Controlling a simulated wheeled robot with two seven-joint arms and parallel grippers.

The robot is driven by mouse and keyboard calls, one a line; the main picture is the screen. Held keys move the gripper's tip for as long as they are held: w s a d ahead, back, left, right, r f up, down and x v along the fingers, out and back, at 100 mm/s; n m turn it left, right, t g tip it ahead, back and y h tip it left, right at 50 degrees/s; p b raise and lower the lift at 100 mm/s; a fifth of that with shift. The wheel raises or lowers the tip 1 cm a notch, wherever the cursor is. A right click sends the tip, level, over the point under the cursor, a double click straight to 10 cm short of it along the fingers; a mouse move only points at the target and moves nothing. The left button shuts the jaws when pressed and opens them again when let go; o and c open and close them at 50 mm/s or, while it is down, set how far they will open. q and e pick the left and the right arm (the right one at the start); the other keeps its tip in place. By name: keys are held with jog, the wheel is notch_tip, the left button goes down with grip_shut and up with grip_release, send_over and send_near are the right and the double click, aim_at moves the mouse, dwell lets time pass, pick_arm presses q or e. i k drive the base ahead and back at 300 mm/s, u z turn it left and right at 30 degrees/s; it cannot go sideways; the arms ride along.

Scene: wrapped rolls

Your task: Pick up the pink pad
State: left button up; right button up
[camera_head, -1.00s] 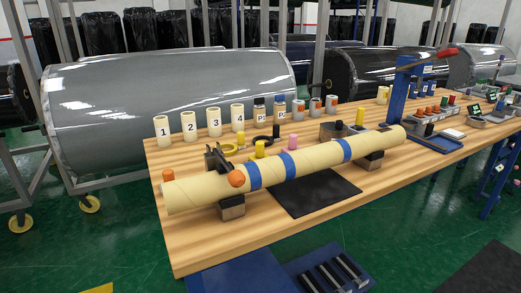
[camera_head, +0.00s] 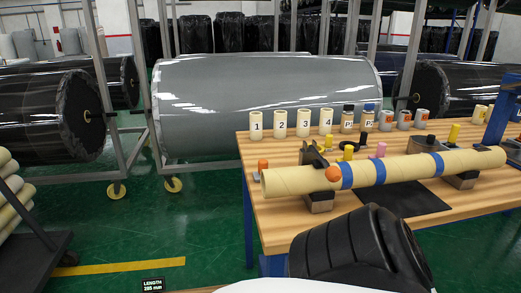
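A small pink cylinder (camera_head: 381,150), which I take to be the pink pad, stands on the wooden table just behind the long cream tube. Its lower part is hidden by the tube. A black ribbed link of my own arm with a white part below it fills the bottom of the view, in front of the table. No gripper fingers show, so neither gripper can be placed relative to the pink pad.
The cream tube (camera_head: 400,168) with blue bands lies across supports on the table (camera_head: 275,212), in front of the pink pad. Numbered rolls (camera_head: 280,124) stand behind. A black mat (camera_head: 405,203) lies below the tube.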

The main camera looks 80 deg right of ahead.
aim_at(382, 148)
jog(key=u, duration=0.55)
jog(key=k, duration=2.4)
jog(key=z, duration=1.75)
